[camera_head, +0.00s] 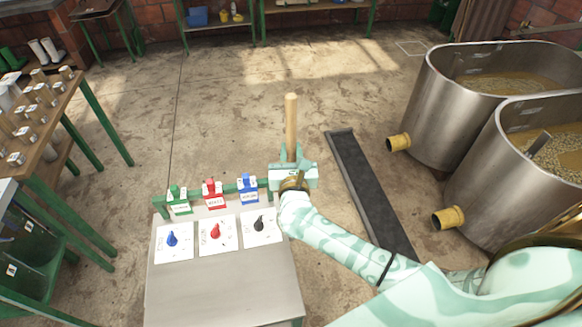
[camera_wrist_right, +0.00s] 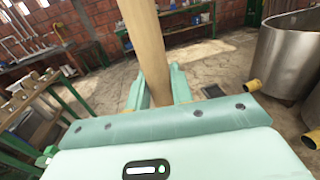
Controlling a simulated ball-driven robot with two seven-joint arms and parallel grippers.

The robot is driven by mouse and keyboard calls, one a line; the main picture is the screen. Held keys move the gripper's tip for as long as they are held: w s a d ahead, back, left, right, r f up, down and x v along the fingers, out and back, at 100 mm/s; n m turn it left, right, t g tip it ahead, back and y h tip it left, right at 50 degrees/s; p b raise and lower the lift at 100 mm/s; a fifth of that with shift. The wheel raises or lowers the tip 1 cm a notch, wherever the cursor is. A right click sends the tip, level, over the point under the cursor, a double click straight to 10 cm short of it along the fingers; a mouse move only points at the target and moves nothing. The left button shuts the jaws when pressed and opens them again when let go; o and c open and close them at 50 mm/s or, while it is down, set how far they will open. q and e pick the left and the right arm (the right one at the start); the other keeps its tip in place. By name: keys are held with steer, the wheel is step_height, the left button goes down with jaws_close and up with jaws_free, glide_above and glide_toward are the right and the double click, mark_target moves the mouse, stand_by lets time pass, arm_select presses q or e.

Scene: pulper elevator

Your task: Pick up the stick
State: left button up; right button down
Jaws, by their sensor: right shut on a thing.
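A pale wooden stick (camera_head: 291,120) stands close to upright in the jaws of my right gripper (camera_head: 290,166), above the far right corner of the small metal table. My right gripper is shut on the stick, which rises from between the two fingers. In the right wrist view the stick (camera_wrist_right: 146,42) runs up out of the picture between the pale green fingers. The stick's lower end is hidden by the gripper. My left gripper is not in view.
The metal table (camera_head: 225,282) bears cards with blue, red and black knobs; green, red and blue labelled blocks line its back rail. A dark channel (camera_head: 362,180) lies right of it. Steel tanks (camera_head: 445,115) with yellow outlets stand at right. A shelf with cups (camera_head: 75,88) stands left. Floor behind is clear.

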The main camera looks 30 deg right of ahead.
mark_target(291, 96)
step_height(291, 96, up, 18)
steer(key=p, duration=0.4)
stand_by(0.3)
